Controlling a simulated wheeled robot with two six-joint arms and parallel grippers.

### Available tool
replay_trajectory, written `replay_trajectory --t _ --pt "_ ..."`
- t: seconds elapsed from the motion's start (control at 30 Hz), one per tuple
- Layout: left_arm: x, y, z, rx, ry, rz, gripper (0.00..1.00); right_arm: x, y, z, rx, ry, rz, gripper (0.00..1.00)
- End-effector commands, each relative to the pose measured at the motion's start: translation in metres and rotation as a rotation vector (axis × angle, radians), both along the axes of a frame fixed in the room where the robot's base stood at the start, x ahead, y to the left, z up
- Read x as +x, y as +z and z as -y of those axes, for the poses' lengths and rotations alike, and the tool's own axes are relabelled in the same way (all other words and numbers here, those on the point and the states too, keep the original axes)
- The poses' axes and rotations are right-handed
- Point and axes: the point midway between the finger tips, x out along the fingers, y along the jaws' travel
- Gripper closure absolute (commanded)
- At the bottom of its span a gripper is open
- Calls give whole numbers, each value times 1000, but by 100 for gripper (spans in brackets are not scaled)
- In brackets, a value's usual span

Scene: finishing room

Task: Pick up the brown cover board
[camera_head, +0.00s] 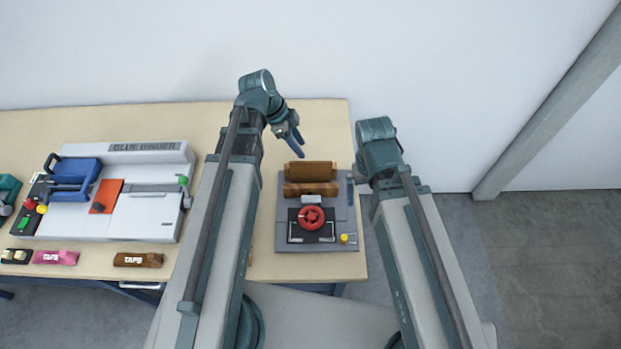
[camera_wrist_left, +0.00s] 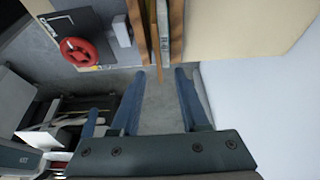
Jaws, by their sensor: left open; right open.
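Brown boards stand on a grey press with a red handwheel. The taller brown board (camera_head: 311,171) is at the back, with a lower brown piece (camera_head: 311,188) in front of it. In the left wrist view, brown uprights (camera_wrist_left: 177,30) flank a thin, light-edged piece (camera_wrist_left: 155,35); I cannot tell which is the cover board. My left gripper (camera_head: 296,143) is open and empty, just behind and above the boards. In the left wrist view its fingertips (camera_wrist_left: 160,76) point toward the boards, with a visible gap. My right arm reaches in right of the press; its gripper does not show.
The grey press (camera_head: 284,232) with its red handwheel (camera_head: 311,217) sits at the table's right end. A white glue binder (camera_head: 145,215) is at the left. Bare tabletop (camera_head: 325,120) lies behind the press, before the wall.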

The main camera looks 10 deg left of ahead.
Motion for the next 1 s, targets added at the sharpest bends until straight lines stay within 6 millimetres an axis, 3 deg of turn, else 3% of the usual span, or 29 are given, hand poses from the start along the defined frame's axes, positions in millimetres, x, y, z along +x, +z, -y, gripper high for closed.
replay_trajectory --t 0.03,0.2,0.57,1.0 --pt "1 -15 3 0 -2 1 55 0 -15 0 0 2 0 0" --pt "3 -35 12 0 -1 1 55 0 -35 0 -1 3 0 0" --pt "3 -41 16 0 0 1 55 0 -41 0 -1 3 0 0" --pt "3 -87 32 0 -1 0 55 0 -87 0 -1 1 0 0"
